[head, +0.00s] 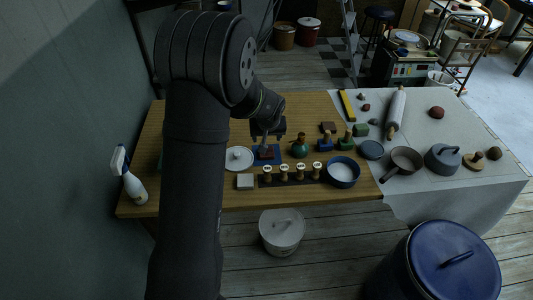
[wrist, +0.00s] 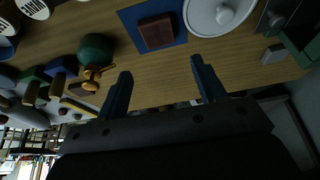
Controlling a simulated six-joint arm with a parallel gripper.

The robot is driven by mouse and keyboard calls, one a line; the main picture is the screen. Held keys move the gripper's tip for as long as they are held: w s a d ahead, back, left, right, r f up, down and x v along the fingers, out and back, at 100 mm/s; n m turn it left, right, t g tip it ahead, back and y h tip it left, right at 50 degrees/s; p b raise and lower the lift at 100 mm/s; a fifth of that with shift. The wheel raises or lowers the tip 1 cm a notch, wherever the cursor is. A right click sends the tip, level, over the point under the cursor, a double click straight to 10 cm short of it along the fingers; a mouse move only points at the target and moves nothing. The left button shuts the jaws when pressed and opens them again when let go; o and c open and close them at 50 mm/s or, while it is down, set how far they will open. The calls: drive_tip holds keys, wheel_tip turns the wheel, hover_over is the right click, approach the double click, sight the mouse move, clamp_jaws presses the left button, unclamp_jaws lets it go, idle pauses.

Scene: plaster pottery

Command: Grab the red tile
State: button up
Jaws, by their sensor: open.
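A dark red tile (head: 267,153) lies on a blue square mat (head: 276,160) on the wooden table, below my gripper (head: 267,134). In the wrist view the red tile (wrist: 157,32) lies on the blue mat (wrist: 128,14), beyond the fingertips near the top edge. My gripper (wrist: 160,70) is open there, with bare tabletop between its fingers, and it is apart from the tile. In the head view the arm and gripper partly cover the far side of the mat. Another reddish-brown block (head: 328,127) lies farther right.
A white lidded dish (head: 239,158) is left of the mat and a round green object (head: 300,148) is right. Several wooden-handled stamps (head: 284,173) stand in front, beside a blue bowl (head: 342,172). A spray bottle (head: 131,185) stands at the left end of the table.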

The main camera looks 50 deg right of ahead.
hover_over(267, 152)
drive_tip(key=s+a, duration=0.1)
drive_tip(key=a, duration=0.1)
wheel_tip(267, 152, down, 7)
drive_tip(key=shift+d+r, duration=0.15)
drive_tip(key=shift+x, duration=2.65)
drive_tip(key=shift+s, duration=0.2)
drive_tip(key=c, duration=0.8)
